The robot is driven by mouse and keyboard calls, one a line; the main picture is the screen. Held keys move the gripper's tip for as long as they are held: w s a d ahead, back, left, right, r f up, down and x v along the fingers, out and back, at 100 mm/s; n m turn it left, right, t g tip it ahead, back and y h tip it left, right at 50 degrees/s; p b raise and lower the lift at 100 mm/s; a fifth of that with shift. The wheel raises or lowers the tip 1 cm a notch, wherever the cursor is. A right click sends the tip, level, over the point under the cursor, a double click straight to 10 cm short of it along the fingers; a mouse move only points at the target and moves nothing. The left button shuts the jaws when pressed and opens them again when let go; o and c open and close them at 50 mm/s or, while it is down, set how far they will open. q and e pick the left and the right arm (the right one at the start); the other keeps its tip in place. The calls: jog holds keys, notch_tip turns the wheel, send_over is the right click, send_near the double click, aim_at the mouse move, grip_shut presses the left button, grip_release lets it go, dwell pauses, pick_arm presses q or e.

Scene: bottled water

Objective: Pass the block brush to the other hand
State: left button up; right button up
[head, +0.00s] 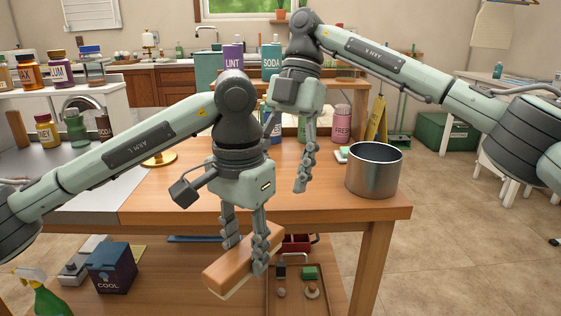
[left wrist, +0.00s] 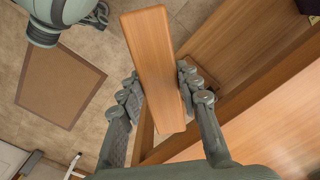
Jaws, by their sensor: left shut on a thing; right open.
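The block brush (head: 238,262) is a long wooden block with a pale underside edge. My left gripper (head: 248,254) is shut on it, with one finger on each side, and holds it in front of the table's front edge, tilted in the head view. In the left wrist view the block brush (left wrist: 152,60) lies lengthwise between the fingers of my left gripper (left wrist: 158,95). My right gripper (head: 304,165) is open and empty, above the tabletop, higher and to the right of the left one. Its fingers point down and overlap in the head view.
A metal pot (head: 374,172) stands on the wooden table (head: 330,205) near its right end, right of my right gripper. A tray (head: 298,292) with small items and a dark box (head: 112,268) are below the tabletop.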

aim_at(268, 223)
jog(key=x, duration=1)
jog(key=shift+s+a+f, duration=0.1)
jog(key=shift+f, duration=0.1)
jog(key=shift+c, duration=0.3)
jog(key=c, duration=1.2)
pick_arm(q)
jog(key=o, duration=1.1)
jog(key=shift+d, duration=0.1)
pick_arm(e)
jog(key=shift+a, duration=0.1)
jog(key=shift+c, duration=0.2)
pick_arm(q)
jog(key=shift+o, duration=0.7)
